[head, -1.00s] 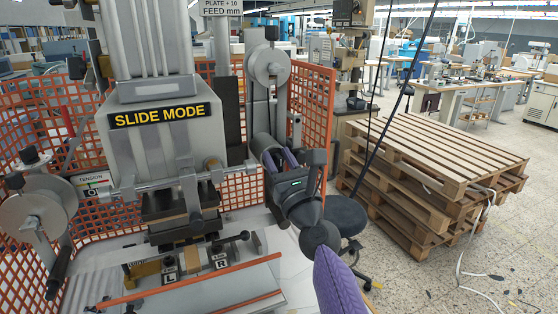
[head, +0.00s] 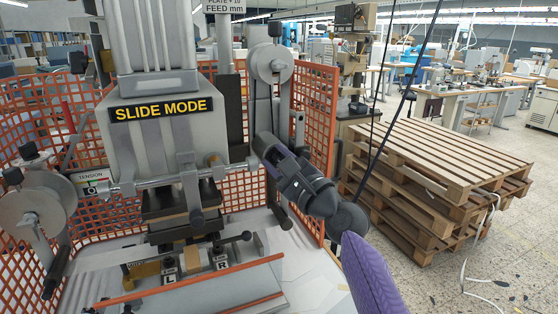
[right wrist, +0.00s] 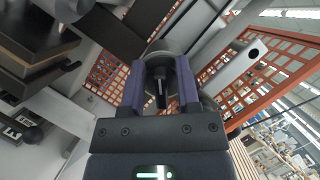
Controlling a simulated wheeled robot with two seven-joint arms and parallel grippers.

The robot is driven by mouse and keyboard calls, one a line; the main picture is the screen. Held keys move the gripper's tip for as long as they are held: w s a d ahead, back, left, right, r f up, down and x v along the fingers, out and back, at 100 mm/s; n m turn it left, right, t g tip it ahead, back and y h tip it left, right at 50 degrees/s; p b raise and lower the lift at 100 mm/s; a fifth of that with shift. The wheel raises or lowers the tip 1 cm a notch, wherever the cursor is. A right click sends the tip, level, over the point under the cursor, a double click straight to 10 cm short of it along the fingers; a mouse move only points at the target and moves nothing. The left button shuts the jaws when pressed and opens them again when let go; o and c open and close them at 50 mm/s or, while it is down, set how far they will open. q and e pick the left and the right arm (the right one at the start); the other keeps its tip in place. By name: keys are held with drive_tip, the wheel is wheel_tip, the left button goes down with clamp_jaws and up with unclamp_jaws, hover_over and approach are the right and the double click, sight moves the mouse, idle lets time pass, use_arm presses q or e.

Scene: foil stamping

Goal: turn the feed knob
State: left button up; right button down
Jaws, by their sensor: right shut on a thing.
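The feed knob (right wrist: 161,88) is a dark round part with a pale line on its face, seen in the right wrist view between the two purple-grey fingers. My right gripper (right wrist: 160,72) is shut on it, one finger on each side. In the head view the right gripper (head: 264,143) reaches to the right side of the press, below the upper foil reel (head: 270,66); the gripper hides the knob there. A partly cut-off "FEED mm" label (head: 224,8) is at the top. My left gripper is not in view.
The press with its "SLIDE MODE" sign (head: 161,108) stands left of the gripper. An orange mesh guard (head: 316,100) stands close behind and right. A bar (head: 150,188) crosses the press front. Wooden pallets (head: 440,165) are stacked on the floor at right.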

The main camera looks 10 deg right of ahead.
drive_tip(key=n+g, duration=0.1)
drive_tip(key=n, duration=0.3)
drive_tip(key=shift+f+g+p, duration=0.3)
drive_tip(key=shift+g, duration=0.1)
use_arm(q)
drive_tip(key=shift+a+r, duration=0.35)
use_arm(e)
drive_tip(key=shift+n, duration=0.6)
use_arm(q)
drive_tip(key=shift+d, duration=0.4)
use_arm(e)
drive_tip(key=shift+a+g, duration=0.1)
drive_tip(key=shift+g, duration=0.2)
drive_tip(key=c, duration=0.7)
unclamp_jaws()
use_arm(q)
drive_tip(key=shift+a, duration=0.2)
use_arm(e)
drive_tip(key=shift+o, duration=0.2)
